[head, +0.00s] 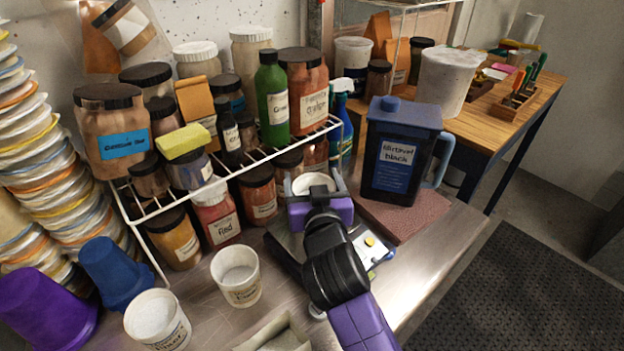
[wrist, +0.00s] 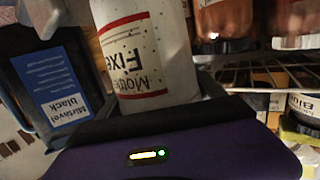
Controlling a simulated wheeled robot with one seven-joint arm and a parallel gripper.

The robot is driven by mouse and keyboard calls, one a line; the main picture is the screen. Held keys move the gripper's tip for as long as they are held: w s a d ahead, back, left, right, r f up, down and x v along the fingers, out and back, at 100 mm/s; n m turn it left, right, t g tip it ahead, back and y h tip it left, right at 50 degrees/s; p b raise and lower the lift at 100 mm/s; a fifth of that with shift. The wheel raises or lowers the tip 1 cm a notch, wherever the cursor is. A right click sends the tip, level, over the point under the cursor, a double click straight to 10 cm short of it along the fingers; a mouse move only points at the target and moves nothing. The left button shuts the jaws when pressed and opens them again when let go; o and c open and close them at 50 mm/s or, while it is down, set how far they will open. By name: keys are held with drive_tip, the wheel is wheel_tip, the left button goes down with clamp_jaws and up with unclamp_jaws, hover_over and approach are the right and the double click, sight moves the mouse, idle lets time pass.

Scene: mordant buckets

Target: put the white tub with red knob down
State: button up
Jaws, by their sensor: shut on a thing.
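My gripper (head: 314,190) is shut on a white tub (head: 314,182), with a finger on each side of it. In the head view only its pale round top shows between the fingers; my gripper hides the rest. In the wrist view the tub (wrist: 150,48) appears upside down, with a white label, red bands and partly readable black print. No red knob is visible in either view. My gripper (wrist: 155,100) is over or near a dark scale-like device (head: 286,252) on the metal bench. I cannot tell whether the tub touches anything below.
A wire rack (head: 240,162) crowded with jars stands close on the left and behind. A dark blue jug (head: 400,150) on a reddish mat (head: 412,222) stands close on the right. Two open white tubs (head: 237,275) (head: 158,322) stand front left. Some bare metal bench (head: 455,245) shows at right.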

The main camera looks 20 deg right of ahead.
drive_tip(key=shift+f, duration=0.15)
drive_tip(key=o, duration=1.6)
drive_tip(key=b+v, duration=0.1)
drive_tip(key=v, duration=1.1)
drive_tip(key=shift+b, duration=0.35)
